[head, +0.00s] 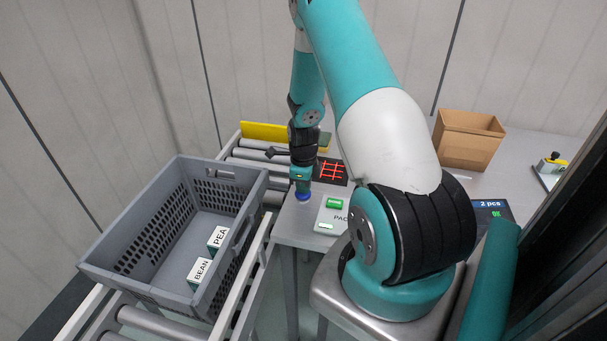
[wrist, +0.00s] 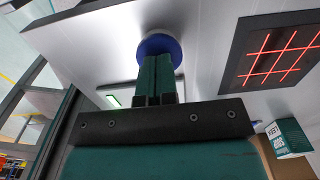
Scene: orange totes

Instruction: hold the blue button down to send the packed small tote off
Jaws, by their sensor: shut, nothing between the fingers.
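The blue button (head: 303,197) is on the grey table top beside the roller conveyor, and it also shows in the wrist view (wrist: 160,43) as a round blue disc. My gripper (head: 301,185) points down onto it with its fingers together and nothing between them. In the wrist view the teal fingertips (wrist: 157,62) overlap the button and seem to touch it; how far it is pressed in cannot be told. A large grey tote (head: 155,175) holding boxes marked BEAN and PEA stands on the near rollers at left.
A black pad with a red lit grid (head: 331,171) lies right of the button. A panel with green lights (head: 331,216) is in front. A yellow plate (head: 265,131) stands behind the rollers. An open cardboard box (head: 467,139) is at back right.

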